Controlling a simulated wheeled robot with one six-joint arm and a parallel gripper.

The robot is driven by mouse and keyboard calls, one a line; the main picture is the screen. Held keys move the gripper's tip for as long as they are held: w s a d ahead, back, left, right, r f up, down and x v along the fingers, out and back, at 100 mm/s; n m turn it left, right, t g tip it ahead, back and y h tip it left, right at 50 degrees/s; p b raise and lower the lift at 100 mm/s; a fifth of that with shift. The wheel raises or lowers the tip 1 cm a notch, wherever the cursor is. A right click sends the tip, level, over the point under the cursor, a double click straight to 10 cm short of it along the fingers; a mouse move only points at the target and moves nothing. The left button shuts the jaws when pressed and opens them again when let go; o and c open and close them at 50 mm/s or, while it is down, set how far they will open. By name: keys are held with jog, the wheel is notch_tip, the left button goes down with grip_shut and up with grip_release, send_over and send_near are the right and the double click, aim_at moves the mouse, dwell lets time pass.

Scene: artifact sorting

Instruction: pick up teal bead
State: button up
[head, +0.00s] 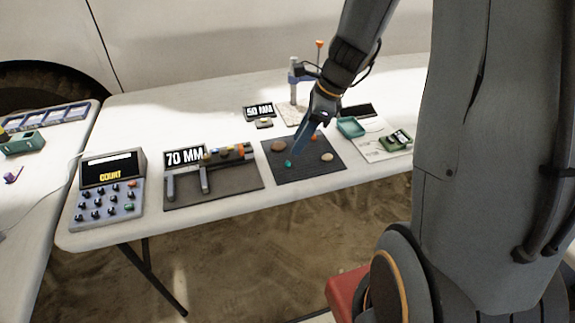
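The teal bead (288,164) is a small bright blob on the front part of a dark mat (300,173). My gripper (300,150) points down over the mat, just above and slightly right of the bead in the picture. Its blue fingers look narrow here, and I cannot tell whether they are apart. The bead shows clear of the fingers. A tan stone (278,146), another tan stone (327,157) and a small orange-red piece (313,138) are also on the mat.
Left of the mat is a measuring board (215,192) with a "70 MM" sign (184,157). A counter box (108,190) stands farther left. A teal tray (350,127) and a green device (396,140) are to the right. A post stand (294,82) is behind.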

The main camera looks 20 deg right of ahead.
aim_at(288, 162)
jog(key=x, duration=0.7)
jog(key=shift+s+d, duration=0.15)
jog(key=shift+s, duration=0.15)
grip_shut()
